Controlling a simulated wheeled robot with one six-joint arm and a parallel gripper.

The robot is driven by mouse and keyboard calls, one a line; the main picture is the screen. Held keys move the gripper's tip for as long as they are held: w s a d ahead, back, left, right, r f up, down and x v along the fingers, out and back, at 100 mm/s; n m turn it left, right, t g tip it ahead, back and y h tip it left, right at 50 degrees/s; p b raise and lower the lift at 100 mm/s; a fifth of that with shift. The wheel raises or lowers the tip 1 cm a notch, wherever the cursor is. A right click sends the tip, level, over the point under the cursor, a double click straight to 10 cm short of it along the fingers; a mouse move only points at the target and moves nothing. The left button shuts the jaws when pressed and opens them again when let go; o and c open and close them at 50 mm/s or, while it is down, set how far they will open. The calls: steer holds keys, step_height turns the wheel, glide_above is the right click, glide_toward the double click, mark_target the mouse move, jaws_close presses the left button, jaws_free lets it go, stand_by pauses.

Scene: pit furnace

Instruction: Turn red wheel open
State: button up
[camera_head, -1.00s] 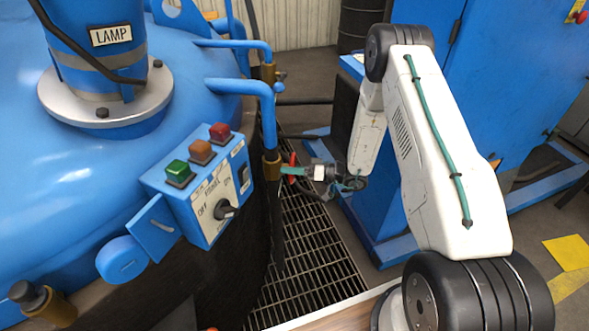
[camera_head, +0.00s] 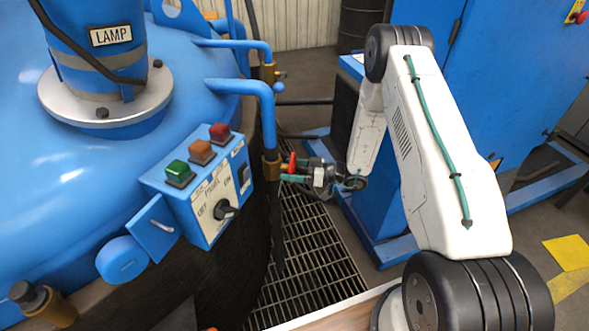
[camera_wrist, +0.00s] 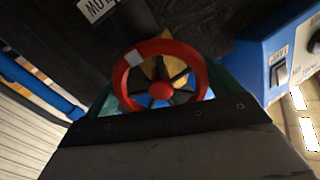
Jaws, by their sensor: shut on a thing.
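The red wheel (camera_wrist: 161,88) is centred in the wrist view, with dark spokes, a red hub and a pale patch on its upper left rim. My gripper (camera_wrist: 161,96) has its green fingers on either side of the wheel and is shut on its rim. In the head view the red wheel (camera_head: 292,163) shows as a thin red edge beside a brass valve (camera_head: 271,166) on the blue pipe. My gripper (camera_head: 296,171) reaches it from the right there.
A control box (camera_head: 205,190) with green, orange and red buttons and a knob stands left of the wheel. The blue furnace (camera_head: 75,175) fills the left side. A blue cabinet (camera_head: 510,95) stands at the right. A floor grating (camera_head: 310,255) lies below.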

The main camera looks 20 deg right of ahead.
steer(key=o, duration=0.7)
steer(key=v, duration=0.7)
steer(key=shift+s+d, duration=0.15)
steer(key=shift+d, duration=0.2)
